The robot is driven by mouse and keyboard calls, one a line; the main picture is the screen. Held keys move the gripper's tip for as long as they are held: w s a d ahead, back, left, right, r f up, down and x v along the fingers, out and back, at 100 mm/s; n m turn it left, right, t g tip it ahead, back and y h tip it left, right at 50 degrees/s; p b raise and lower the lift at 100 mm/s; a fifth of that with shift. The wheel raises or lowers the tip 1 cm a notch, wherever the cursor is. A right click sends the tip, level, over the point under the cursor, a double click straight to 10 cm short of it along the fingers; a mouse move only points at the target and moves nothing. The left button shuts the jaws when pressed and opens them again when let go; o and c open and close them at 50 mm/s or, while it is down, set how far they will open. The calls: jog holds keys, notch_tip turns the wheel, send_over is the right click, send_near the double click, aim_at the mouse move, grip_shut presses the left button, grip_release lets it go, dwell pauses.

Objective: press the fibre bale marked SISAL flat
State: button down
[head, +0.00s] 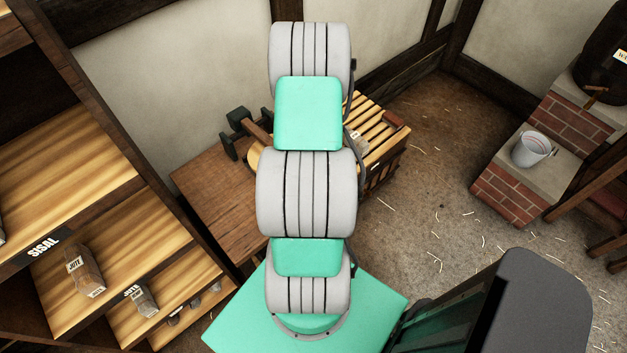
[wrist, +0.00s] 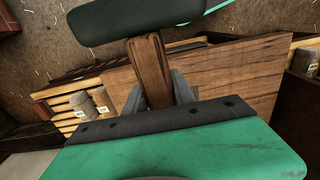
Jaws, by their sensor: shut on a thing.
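My gripper (wrist: 158,92) is shut on the wooden handle (wrist: 150,65) of a mallet. The mallet's dark head (wrist: 150,15) is at the top of the wrist view, away from the palm. In the head view my arm hides most of the gripper. Two bales with pale labels (wrist: 76,99) (wrist: 102,99) stand on the slatted wooden top at the left of the wrist view, apart from the mallet. One of them shows in part beside my arm in the head view (head: 357,140). Their marks cannot be read, so I cannot tell which is SISAL.
A brown wooden table (head: 208,187) adjoins the slatted top (head: 372,112). A shelf unit (head: 95,150) at the left carries a SISAL sign (head: 42,243) and bales marked JUTE (head: 84,272). A white bucket (head: 531,149) stands on brick steps at the right. The strewn floor between is open.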

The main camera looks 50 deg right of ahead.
jog(key=shift+t, duration=0.9)
jog(key=f+b, duration=0.1)
jog(key=f, duration=0.1)
jog(key=f+b, duration=0.1)
jog(key=b, duration=0.1)
jog(key=f+b, duration=0.2)
jog(key=shift+s+a+f, duration=0.15)
jog(key=shift+s+f, duration=0.2)
jog(key=c, duration=1.4)
grip_release()
jog(key=shift+f, duration=0.1)
jog(key=o, duration=0.3)
jog(key=shift+o, duration=0.3)
